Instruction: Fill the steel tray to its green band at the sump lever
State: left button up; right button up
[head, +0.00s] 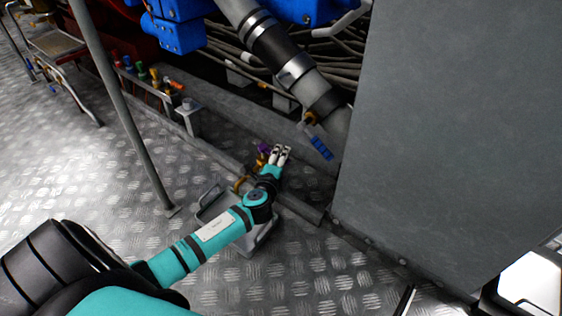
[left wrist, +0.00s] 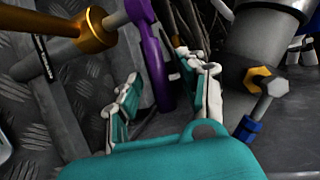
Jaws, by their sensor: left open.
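A steel tray (head: 207,202) lies on the tread-plate floor, partly hidden under my left forearm. I cannot see its green band or any level inside. A purple lever (head: 263,149) stands by a brass fitting (head: 239,185) at the pipe above the tray. In the left wrist view the purple lever (left wrist: 152,55) rises beside the brass fitting (left wrist: 92,32), and its lower end lies between the fingers. My left gripper (head: 280,153) is open around the purple lever; I cannot tell whether it touches. Its spread fingers also show in the left wrist view (left wrist: 162,98).
A blue-handled valve (head: 320,147) hangs close to the right of my left gripper, below a thick grey pipe (head: 278,60). A large grey panel (head: 450,130) closes off the right. A thin post (head: 125,105) stands at left.

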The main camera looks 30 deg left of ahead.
pick_arm(q)
jog(key=shift+w, duration=0.1)
grip_shut()
dwell(0.5)
